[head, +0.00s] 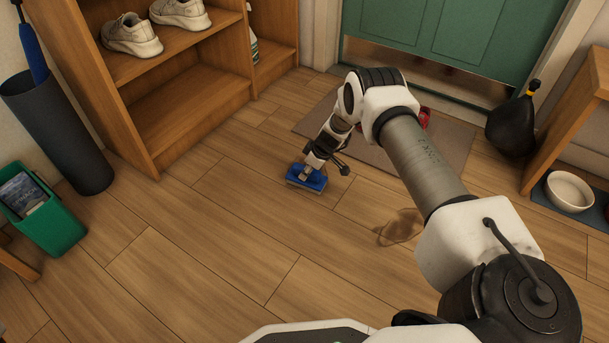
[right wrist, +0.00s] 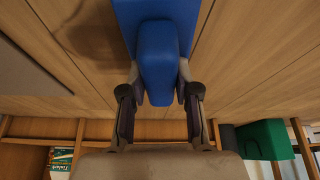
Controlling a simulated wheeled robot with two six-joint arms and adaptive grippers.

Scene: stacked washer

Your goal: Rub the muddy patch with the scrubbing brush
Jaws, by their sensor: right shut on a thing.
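The scrubbing brush (head: 305,180) is blue with a pale underside, on or just above the wooden floor, left of the mat. My right gripper (head: 313,167) reaches down from above and is shut on its handle. The right wrist view also shows the brush (right wrist: 155,15) with its handle between the two fingers of the right gripper (right wrist: 160,82). The muddy patch (head: 400,228) is a brown stain on the floor, to the right of and nearer than the brush, apart from it. It also shows as a dark area in the right wrist view (right wrist: 88,42). My left gripper is not in view.
A wooden shelf with white shoes (head: 132,36) stands at the back left. A dark umbrella stand (head: 58,130) and green bin (head: 45,215) are at the left. A mat (head: 450,150), black bag (head: 512,122) and white bowl (head: 569,190) lie right. The floor between brush and patch looks clear.

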